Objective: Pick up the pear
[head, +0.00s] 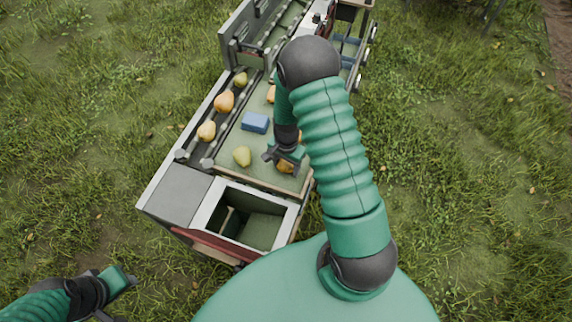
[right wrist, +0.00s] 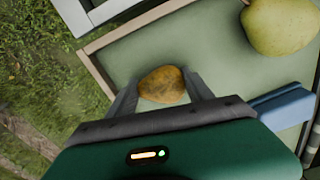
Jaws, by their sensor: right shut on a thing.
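My right gripper (head: 282,162) is over the near right corner of the green sorting tray (head: 228,178). It is shut on a brownish-orange, spotted pear (head: 285,167). In the right wrist view that pear (right wrist: 161,85) sits between the two fingers, low over the tray surface; I cannot tell whether it touches the tray. A yellow-green pear (head: 242,156) lies on the tray to the left of the gripper. My left gripper (head: 122,293) is at the lower left over grass, partly cut off, and its opening is unclear.
A blue block (head: 255,122) lies on the tray. Several pears, such as an orange one (head: 224,102), lie along the left channel. An open bin (head: 210,201) is at the near end. My right arm hides part of the tray's right side. Grass surrounds the machine.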

